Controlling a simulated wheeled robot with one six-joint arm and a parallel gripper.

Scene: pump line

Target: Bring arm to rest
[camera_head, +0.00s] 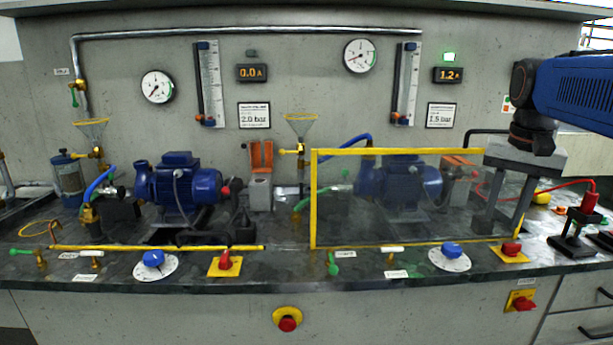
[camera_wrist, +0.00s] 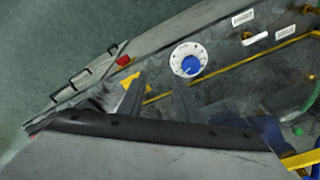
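My gripper (camera_head: 499,229) hangs downward at the right of the head view, below my blue arm. Its two grey fingers stand apart with nothing between them. It is above the right part of the bench, near the right end of the yellow-framed clear guard (camera_head: 400,151). In the wrist view my gripper (camera_wrist: 160,84) also shows its fingers apart. Beyond them lie the white dial with a blue knob (camera_wrist: 188,60) and a red switch (camera_wrist: 123,60) near the bench edge. Whether the fingers touch the guard cannot be told.
A blue pump (camera_head: 405,180) stands behind the guard, another pump (camera_head: 178,186) on the open left side. A red-handled part on a black stand (camera_head: 577,222) is right of my gripper. The floor (camera_wrist: 50,40) before the bench looks clear.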

